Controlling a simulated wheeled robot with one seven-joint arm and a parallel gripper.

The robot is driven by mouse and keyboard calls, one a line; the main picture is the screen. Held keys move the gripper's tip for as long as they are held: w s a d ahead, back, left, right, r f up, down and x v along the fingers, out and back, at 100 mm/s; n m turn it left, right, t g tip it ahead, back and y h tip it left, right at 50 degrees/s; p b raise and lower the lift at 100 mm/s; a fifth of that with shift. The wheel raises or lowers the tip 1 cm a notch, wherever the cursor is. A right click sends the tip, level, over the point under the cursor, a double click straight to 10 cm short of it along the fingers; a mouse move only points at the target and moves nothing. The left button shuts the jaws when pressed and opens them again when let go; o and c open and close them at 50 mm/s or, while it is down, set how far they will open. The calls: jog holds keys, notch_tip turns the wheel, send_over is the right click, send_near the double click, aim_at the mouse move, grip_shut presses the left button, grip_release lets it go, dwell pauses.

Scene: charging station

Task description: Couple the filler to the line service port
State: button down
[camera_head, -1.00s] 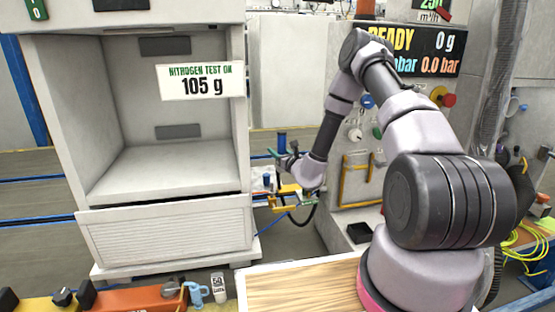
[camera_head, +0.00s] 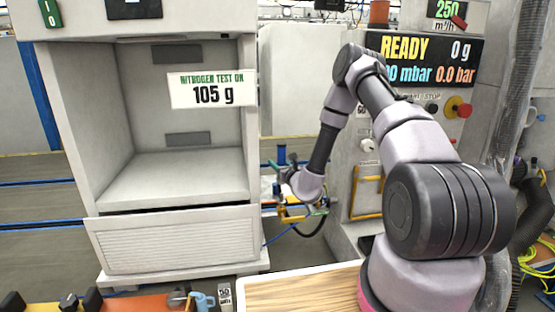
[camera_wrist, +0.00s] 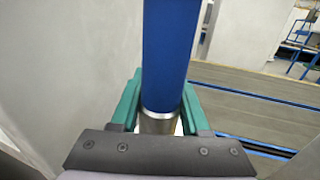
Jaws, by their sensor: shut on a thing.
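My gripper (camera_wrist: 160,108), with teal fingers, is shut around a blue cylinder with a silver collar, which looks like the filler (camera_wrist: 172,50). In the wrist view the filler runs up out of the picture and its silver lower part sits between the fingers. In the head view my gripper (camera_head: 283,165) is small, beside the right edge of the open cabinet, and the blue filler (camera_head: 281,154) stands upright in it. I cannot make out the line service port in either view.
The white open cabinet (camera_head: 165,260) with a "105 g" sign (camera_head: 211,90) stands left of my gripper. The filling machine with its "READY" display (camera_head: 425,60) stands behind my arm. A yellow frame (camera_head: 292,214) and a black hose (camera_head: 318,226) are just below the gripper.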

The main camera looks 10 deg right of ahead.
jog(key=shift+f, duration=1.55)
jog(key=shift+f, duration=2.45)
jog(key=shift+f, duration=0.2)
jog(key=shift+c, duration=1.5)
grip_release()
jog(key=shift+s, duration=0.1)
jog(key=v, duration=1)
jog(key=shift+s+d, duration=0.15)
jog(key=shift+s, duration=0.15)
